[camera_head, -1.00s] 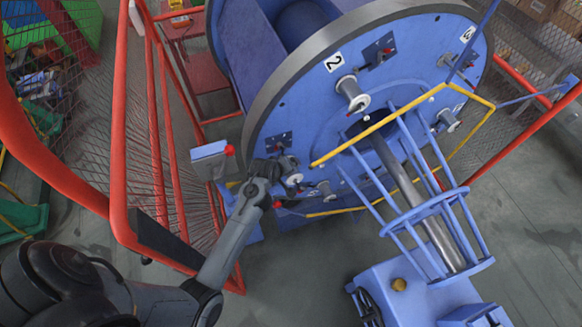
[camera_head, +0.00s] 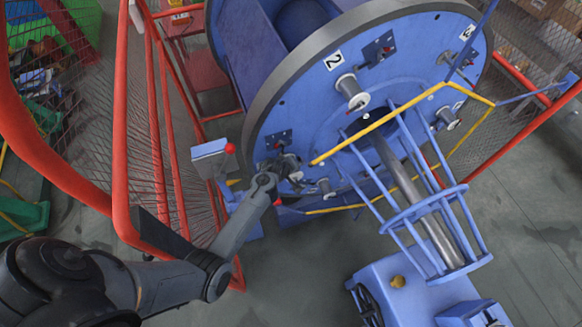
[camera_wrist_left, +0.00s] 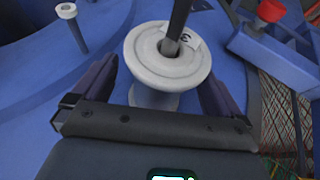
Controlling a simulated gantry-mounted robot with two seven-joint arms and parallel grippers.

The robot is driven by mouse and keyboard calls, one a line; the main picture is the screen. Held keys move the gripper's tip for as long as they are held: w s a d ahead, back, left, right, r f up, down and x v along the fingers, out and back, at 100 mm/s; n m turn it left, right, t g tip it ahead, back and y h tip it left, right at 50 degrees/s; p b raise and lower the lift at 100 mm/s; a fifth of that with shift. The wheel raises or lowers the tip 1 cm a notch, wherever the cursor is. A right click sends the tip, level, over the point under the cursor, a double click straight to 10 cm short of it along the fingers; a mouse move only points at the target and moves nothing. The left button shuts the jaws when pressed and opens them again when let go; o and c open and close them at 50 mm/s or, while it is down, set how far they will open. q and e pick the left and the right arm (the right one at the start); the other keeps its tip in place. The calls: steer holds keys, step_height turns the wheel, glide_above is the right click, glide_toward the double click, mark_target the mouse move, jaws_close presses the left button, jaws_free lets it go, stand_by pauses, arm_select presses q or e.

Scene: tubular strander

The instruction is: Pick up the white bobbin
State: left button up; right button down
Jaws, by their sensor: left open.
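A white bobbin (camera_wrist_left: 145,60) fills the middle of the left wrist view, with a dark rod through its hub and a paper label marked 3 on its front flange. Its barrel runs back towards the blue disc. My left gripper (camera_wrist_left: 158,80) is open, with one dark finger on each side of the bobbin; a gap shows on both sides. In the head view my left gripper (camera_head: 275,170) is at the lower left of the blue disc (camera_head: 310,120), and the bobbin (camera_head: 295,176) is partly hidden beside it. My right gripper is out of view.
A blue box with a red knob (camera_head: 230,148) stands left of the disc. A red fence (camera_head: 120,120) runs along the left; yellow bars (camera_head: 375,125) cross the disc.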

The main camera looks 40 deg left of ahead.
arm_select(q)
steer(key=shift+w+f, duration=0.1)
steer(key=shift+f, duration=0.1)
steer(key=c, duration=1.4)
steer(key=shift+r, duration=0.1)
steer(key=shift+c, duration=0.4)
steer(key=shift+w+r, duration=0.1)
